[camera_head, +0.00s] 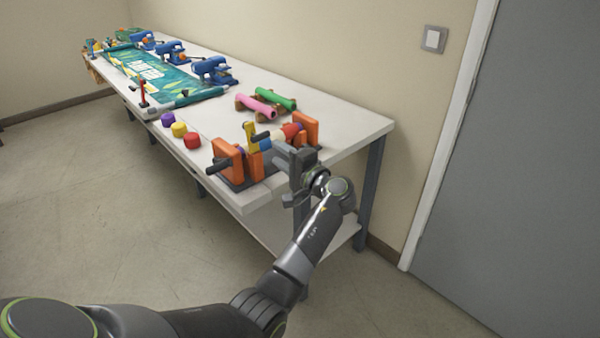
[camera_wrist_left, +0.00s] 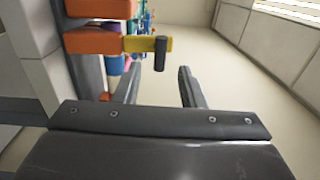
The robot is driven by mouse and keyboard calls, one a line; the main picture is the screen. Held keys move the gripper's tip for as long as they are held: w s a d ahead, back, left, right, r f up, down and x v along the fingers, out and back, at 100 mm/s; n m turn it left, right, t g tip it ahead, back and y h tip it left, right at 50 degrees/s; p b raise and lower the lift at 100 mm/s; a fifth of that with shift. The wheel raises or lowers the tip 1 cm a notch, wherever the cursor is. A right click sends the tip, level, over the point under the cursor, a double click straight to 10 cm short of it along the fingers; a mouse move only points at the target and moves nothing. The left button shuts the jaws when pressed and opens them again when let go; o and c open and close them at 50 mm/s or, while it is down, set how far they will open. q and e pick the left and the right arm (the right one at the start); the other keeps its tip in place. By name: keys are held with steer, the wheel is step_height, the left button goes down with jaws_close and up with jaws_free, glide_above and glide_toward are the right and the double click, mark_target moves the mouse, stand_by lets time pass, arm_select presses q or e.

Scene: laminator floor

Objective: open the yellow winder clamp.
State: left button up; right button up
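The yellow winder clamp (camera_head: 251,136) stands on the winder at the near end of the table, between its two orange end brackets (camera_head: 229,160). In the left wrist view the clamp (camera_wrist_left: 136,43) is a yellow bar sticking out past an orange block (camera_wrist_left: 92,40), with a dark peg handle (camera_wrist_left: 160,54) at its end. My left gripper (camera_head: 287,176) is beside the winder's right side. In the left wrist view its two fingers (camera_wrist_left: 158,82) are apart with nothing between them, and the handle lies just beyond the tips. My right gripper is out of view.
Purple, yellow and red caps (camera_head: 192,140) lie along the table's (camera_head: 225,120) left edge. Pink and green rolls (camera_head: 257,106) lie behind the winder. Blue machines (camera_head: 213,70) and a teal banner (camera_head: 150,72) fill the far end. The floor on the left is clear.

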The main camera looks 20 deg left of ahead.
arm_select(q)
steer(key=b+v, duration=0.1)
steer(key=v, duration=0.6)
steer(key=shift+d, duration=0.25)
